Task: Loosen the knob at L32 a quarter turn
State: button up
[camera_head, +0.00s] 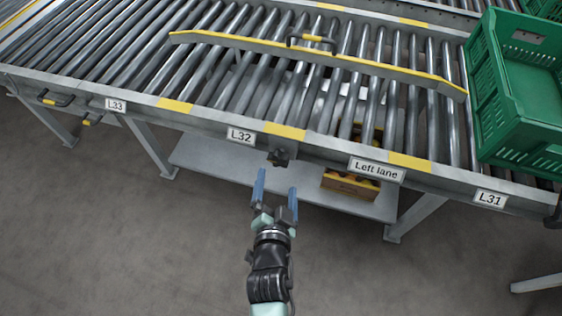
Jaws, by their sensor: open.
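A small black knob (279,157) sits on the front rail of the roller conveyor, just right of and a little below the white L32 label (241,136). My gripper (275,190) is in front of the rail, just below the knob in the picture. Its two blue fingers are apart and nothing shows between them. The fingertips point up toward the knob, and a gap shows between them and it in the picture. The exact distance in depth cannot be told.
A yellow-edged guide bar (367,64) with a handle crosses the rollers. A green crate (486,115) stands at the right. Below are a grey shelf (226,165) and a yellow-brown box (349,185). Labels L33 (116,104), Left lane (376,170) and L31 (490,199) mark the rail. Floor in front is clear.

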aim_at(279, 163)
jog(key=b+x, duration=0.2)
jog(key=x, duration=0.7)
jog(key=c, duration=1.4)
jog(key=shift+o, duration=0.2)
jog(key=shift+b, duration=0.3)
